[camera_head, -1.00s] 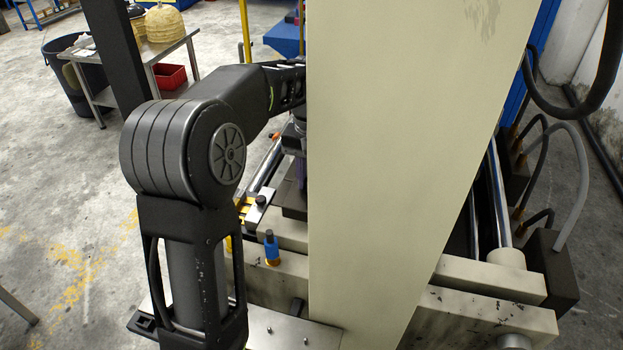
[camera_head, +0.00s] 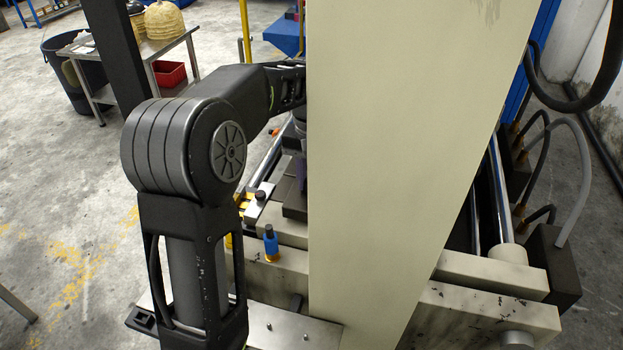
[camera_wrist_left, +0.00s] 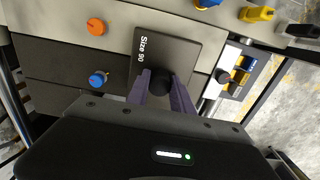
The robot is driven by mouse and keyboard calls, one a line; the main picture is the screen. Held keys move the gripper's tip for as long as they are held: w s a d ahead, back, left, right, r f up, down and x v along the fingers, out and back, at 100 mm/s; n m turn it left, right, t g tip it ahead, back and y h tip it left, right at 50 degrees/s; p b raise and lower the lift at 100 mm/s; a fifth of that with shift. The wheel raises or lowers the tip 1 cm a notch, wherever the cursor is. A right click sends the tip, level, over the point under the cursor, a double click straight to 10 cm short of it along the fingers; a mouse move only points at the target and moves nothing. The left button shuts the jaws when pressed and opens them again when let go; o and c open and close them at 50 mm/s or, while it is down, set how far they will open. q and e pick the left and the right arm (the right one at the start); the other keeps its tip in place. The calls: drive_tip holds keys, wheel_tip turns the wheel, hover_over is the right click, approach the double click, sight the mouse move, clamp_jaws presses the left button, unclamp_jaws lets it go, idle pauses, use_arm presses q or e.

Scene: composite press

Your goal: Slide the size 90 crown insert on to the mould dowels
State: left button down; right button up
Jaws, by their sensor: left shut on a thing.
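The size 90 crown insert (camera_wrist_left: 172,48) is a dark flat plate with "Size 90" printed in white, seen in the left wrist view. My left gripper (camera_wrist_left: 163,88) has its purple fingers on either side of a black knob at the plate's near edge and is shut on it. In the head view my left arm reaches behind the cream press column, which hides most of the gripper. Part of a dark block (camera_head: 295,200) shows beside the column; I cannot tell whether it is insert or mould. No dowels can be made out. My right gripper is not in view.
The cream column (camera_head: 400,150) blocks the middle of the head view. An orange knob (camera_wrist_left: 96,26) and a blue knob (camera_wrist_left: 98,79) stand left of the plate. Yellow and blue clamp parts (camera_wrist_left: 241,68) are to its right. Bright steel rods (camera_head: 499,190) flank the press.

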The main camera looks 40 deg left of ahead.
use_arm(q)
drive_tip(key=shift+f+b, duration=0.3)
drive_tip(key=shift+f, duration=0.3)
idle(0.7)
drive_tip(key=c, duration=1)
unclamp_jaws()
drive_tip(key=shift+c, duration=0.2)
wheel_tip(320, 180, up, 8)
drive_tip(key=shift+f, duration=0.1)
